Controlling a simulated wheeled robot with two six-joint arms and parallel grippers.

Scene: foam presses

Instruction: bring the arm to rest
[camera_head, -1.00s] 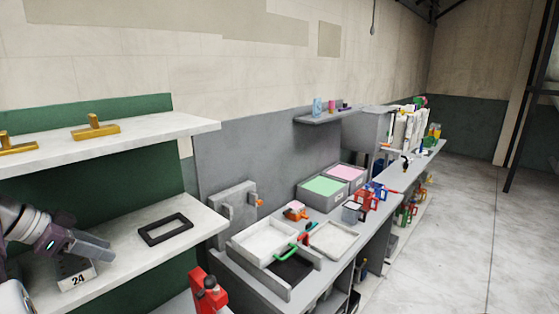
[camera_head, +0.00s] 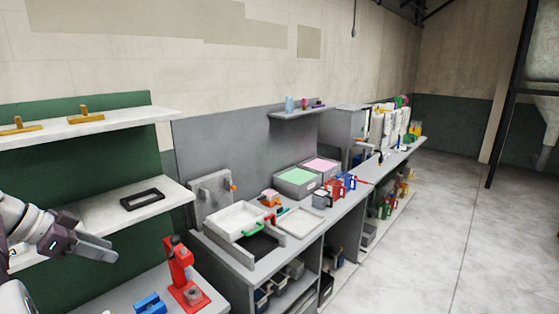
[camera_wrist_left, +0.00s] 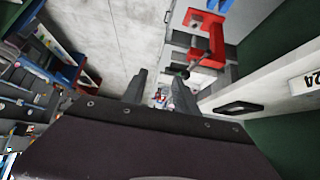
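My left gripper (camera_head: 108,250) is at the lower left of the head view, in front of the lower shelf (camera_head: 120,214). In the left wrist view its two dark fingers (camera_wrist_left: 158,92) stand apart with nothing between them. It is open and empty. The arm comes in from the left edge. My right gripper is not in view.
A black frame (camera_head: 142,199) lies on the lower shelf. Yellow-brown handled pieces (camera_head: 85,116) sit on the upper shelf. A red press (camera_head: 183,270) and a blue part (camera_head: 150,304) stand below. A white tray (camera_head: 236,221) is on the grey bench. The floor (camera_head: 420,240) at right is clear.

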